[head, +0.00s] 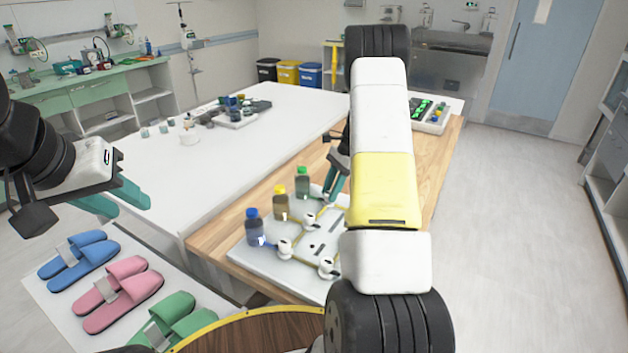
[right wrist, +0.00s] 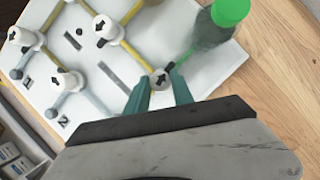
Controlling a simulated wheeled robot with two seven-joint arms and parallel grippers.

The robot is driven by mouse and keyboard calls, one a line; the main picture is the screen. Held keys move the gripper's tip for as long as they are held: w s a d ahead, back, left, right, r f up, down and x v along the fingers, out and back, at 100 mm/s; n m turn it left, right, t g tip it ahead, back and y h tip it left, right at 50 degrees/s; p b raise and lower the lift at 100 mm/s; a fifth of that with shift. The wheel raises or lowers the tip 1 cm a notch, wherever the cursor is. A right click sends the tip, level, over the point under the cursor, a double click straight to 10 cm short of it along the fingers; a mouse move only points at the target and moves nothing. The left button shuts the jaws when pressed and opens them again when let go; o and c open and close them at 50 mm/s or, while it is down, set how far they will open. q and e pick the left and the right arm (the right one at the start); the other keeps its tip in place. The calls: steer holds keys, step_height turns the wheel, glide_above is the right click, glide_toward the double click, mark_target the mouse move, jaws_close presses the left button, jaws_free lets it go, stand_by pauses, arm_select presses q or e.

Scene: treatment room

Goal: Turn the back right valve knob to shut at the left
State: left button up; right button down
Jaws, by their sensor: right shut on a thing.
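The pale valve board (head: 262,262) lies on the wooden table top. White knobs with black arrows stand on it: one by the yellow bottle (head: 309,220), one by the blue bottle (head: 284,249) and one at the front (head: 328,266). In the right wrist view, my right gripper (right wrist: 160,92) is shut on the knob beside the green bottle, the back right valve knob (right wrist: 160,78). Its arrow points roughly up in that view. In the head view this knob is hidden; my right gripper (head: 334,192) shows beside my arm. My left gripper (head: 124,203) is open and empty, left of the tables.
Blue (head: 256,228), yellow (head: 281,203) and green (head: 302,182) bottles stand along the board. The green one is close to my right fingers. A white table (head: 190,190) adjoins, and slippers (head: 120,290) lie on a pale mat. A tray (head: 436,122) stands behind my right arm.

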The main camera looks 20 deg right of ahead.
steer(key=n, duration=0.2)
steer(key=n+g, duration=0.1)
steer(key=n, duration=0.1)
steer(key=shift+w+n+g+h, duration=0.2)
steer(key=shift+n+g+h, duration=0.1)
steer(key=shift+h, duration=0.1)
steer(key=n+g+h, duration=0.1)
steer(key=n, duration=0.2)
steer(key=shift+a+n, duration=0.1)
steer(key=shift+n, duration=0.3)
steer(key=n+g+h, duration=0.1)
steer(key=n, duration=0.3)
steer(key=shift+w+a, duration=0.1)
steer(key=shift+n+h, duration=0.7)
steer(key=shift+n, duration=0.8)
steer(key=c, duration=1.1)
jaws_free()
steer(key=shift+a, duration=0.1)
steer(key=shift+r, duration=0.1)
